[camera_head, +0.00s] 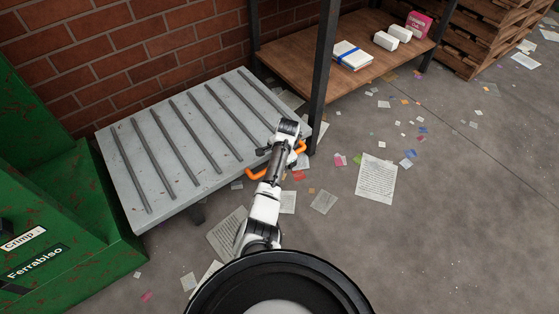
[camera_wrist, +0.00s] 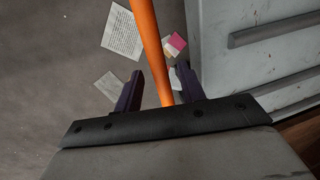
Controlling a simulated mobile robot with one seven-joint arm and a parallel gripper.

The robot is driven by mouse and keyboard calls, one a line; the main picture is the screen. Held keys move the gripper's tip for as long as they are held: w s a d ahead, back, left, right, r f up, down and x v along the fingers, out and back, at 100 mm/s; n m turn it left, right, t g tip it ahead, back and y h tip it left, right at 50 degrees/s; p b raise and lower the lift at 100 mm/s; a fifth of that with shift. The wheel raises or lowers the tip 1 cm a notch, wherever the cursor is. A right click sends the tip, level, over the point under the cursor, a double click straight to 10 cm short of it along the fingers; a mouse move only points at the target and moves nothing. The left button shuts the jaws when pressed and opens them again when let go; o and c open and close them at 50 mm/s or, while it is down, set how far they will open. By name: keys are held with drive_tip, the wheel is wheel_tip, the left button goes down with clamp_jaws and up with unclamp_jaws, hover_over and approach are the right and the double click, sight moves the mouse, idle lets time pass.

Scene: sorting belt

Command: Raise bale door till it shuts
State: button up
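The bale door is a pale grey ribbed panel (camera_head: 190,132), lowered to a nearly flat slope beside the green baler (camera_head: 95,205). An orange bar handle (camera_head: 257,174) sits at its front right edge. My gripper (camera_wrist: 160,68) is at this handle; in the head view my own arm covers the handle's middle and the fingers. In the wrist view the orange bar (camera_wrist: 150,45) runs between the two dark fingers, with gaps visible on both sides, so the gripper looks open around it. The door's ribbed face (camera_wrist: 255,60) lies to the right.
A shelf with a wooden board (camera_head: 300,62) and a dark post (camera_head: 322,80) stands close beyond the door's right end. Brick wall (camera_head: 130,45) is behind. Loose papers (camera_head: 376,178) litter the floor; the right floor is otherwise clear. Wooden pallets (camera_head: 490,35) are stacked at the back right.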

clamp_jaws()
drive_tip(key=shift+r, duration=0.1)
